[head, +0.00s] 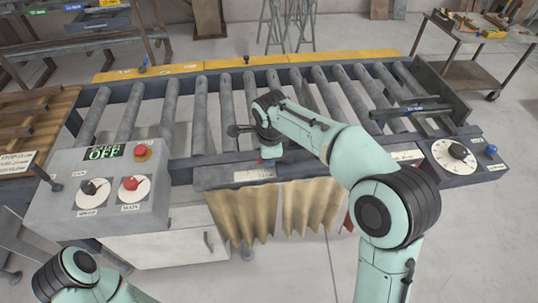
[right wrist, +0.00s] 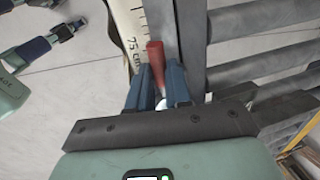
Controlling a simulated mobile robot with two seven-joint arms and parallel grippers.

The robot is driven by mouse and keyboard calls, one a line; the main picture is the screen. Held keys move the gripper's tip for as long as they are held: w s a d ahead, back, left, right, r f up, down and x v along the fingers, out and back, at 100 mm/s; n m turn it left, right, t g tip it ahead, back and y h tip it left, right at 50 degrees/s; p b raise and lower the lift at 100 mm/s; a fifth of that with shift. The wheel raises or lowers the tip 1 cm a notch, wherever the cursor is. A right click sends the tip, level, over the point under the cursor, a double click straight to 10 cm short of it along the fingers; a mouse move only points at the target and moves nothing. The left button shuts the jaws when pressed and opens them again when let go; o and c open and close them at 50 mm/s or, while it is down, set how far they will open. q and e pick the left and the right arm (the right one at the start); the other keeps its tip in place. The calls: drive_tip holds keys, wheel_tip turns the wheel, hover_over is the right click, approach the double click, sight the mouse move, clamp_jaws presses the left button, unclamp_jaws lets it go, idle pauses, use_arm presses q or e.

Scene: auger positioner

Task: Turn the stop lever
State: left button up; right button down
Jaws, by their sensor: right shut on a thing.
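The stop lever's red handle (right wrist: 156,62) shows in the right wrist view, pointing up the picture beside a pale ruler strip marked 75 cm. My right gripper (right wrist: 158,82) is shut on it, with one blue finger on each side of the handle. The lever's lower part is hidden between the fingers. In the head view my right gripper (head: 268,158) is at the front rail of the roller conveyor, and only a little red shows there. My left gripper is not seen in the head view; only part of my left arm shows at the bottom left.
The roller conveyor (head: 171,104) runs across the picture. A grey control box (head: 150,190) with a display reading OFF, knobs and a red button stands at the left. A round dial (head: 456,154) sits at the right end. Tan curtain flaps (head: 240,211) hang below the front rail.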

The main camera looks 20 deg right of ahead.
drive_tip(key=c, duration=1.1)
unclamp_jaws()
drive_tip(key=shift+o, duration=0.2)
drive_tip(key=shift+r, duration=0.15)
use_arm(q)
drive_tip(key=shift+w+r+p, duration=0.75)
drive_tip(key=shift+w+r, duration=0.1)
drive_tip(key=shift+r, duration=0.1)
use_arm(e)
wheel_tip(320, 180, up, 13)
drive_tip(key=s, duration=0.2)
drive_tip(key=shift+s+a, duration=0.2)
drive_tip(key=shift+s, duration=0.05)
